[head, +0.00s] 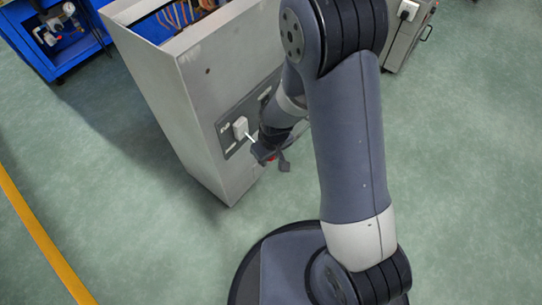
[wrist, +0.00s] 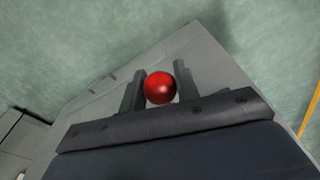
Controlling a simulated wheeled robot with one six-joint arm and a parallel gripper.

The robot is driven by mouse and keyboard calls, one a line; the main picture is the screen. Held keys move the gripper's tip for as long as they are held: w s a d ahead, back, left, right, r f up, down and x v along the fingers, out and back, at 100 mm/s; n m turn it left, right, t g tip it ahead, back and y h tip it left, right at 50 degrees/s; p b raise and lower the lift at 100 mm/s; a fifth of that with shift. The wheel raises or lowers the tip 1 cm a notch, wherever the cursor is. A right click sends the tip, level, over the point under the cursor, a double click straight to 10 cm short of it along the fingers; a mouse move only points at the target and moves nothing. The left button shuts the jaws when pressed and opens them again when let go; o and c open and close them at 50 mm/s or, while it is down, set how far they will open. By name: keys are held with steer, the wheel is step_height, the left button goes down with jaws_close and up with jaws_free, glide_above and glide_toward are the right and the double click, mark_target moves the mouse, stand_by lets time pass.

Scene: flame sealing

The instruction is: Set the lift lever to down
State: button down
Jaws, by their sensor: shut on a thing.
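The lift lever has a white block-shaped mount (head: 241,128) on the dark panel of the grey cabinet in the head view. A thin pale rod (head: 251,138) runs from the mount toward the lower right of the picture, to my gripper (head: 271,157). The lever's red ball knob (wrist: 160,88) sits between my two dark fingers (wrist: 160,72) in the wrist view. My gripper is shut on this knob. In the head view only a trace of red shows between the fingers. The lever's exact setting is hard to tell.
The grey cabinet (head: 190,140) has an open top with orange-brown parts inside. The panel (head: 228,146) carries small labels, too small to read. A blue cart (head: 62,50) stands at upper left, another grey unit (head: 405,40) at upper right. Green floor around is clear.

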steer(key=shift+a, duration=0.1)
stand_by(0.3)
steer(key=c, duration=1.1)
jaws_free()
steer(key=r+p, duration=0.1)
steer(key=r, duration=0.2)
steer(key=r+p, duration=0.1)
steer(key=r, duration=0.3)
steer(key=s+d+r+p, duration=0.1)
steer(key=r, duration=0.2)
steer(key=shift+r, duration=0.3)
steer(key=f+b, duration=0.1)
steer(key=f, duration=0.2)
steer(key=f+b, duration=0.1)
steer(key=f, duration=0.3)
steer(key=w+a+f+b, duration=0.1)
steer(key=f, duration=0.3)
steer(key=shift+d+r, duration=0.1)
steer(key=shift+r, duration=0.2)
